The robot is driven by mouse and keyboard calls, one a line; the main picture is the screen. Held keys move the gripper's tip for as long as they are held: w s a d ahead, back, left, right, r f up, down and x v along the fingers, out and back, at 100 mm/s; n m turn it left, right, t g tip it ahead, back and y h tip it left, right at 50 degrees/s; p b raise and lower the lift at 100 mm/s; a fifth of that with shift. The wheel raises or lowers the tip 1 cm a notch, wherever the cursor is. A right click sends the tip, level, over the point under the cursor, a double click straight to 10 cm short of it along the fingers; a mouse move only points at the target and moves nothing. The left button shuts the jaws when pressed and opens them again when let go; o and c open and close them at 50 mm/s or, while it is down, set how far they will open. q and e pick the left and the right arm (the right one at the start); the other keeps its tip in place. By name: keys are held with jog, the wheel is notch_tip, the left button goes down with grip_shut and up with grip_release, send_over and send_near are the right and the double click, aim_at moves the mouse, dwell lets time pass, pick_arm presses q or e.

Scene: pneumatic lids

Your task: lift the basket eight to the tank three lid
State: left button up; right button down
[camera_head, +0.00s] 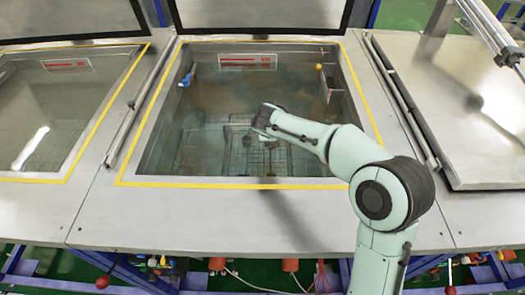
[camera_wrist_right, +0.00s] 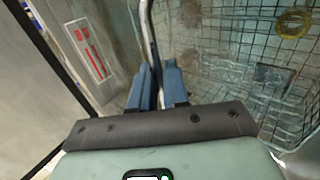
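A wire-mesh basket (camera_head: 280,160) is down in the open middle tank (camera_head: 155,150), under the liquid or at the bottom. Its mesh (camera_wrist_right: 225,55) fills the right side of the right wrist view. My right arm reaches over the front edge into this tank. Its gripper, hidden behind the wrist in the head view, shows in the wrist view (camera_wrist_right: 157,85) with its two blue fingers close on either side of a thin metal rod (camera_wrist_right: 150,38), which looks like the basket's handle. The middle tank's raised lid (camera_head: 262,14) stands at the back. My left gripper is not in view.
A second open tank (camera_head: 45,110) with liquid lies at the left. At the right a flat metal lid (camera_head: 465,115) is closed, with a pneumatic cylinder (camera_head: 490,30) above it. A red-lettered label (camera_head: 248,62) is on the back wall of the middle tank.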

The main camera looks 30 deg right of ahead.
jog(key=shift+w+r, duration=0.1)
jog(key=shift+r, duration=0.15)
jog(key=shift+r+p, duration=1.15)
jog(key=shift+r, duration=0.35)
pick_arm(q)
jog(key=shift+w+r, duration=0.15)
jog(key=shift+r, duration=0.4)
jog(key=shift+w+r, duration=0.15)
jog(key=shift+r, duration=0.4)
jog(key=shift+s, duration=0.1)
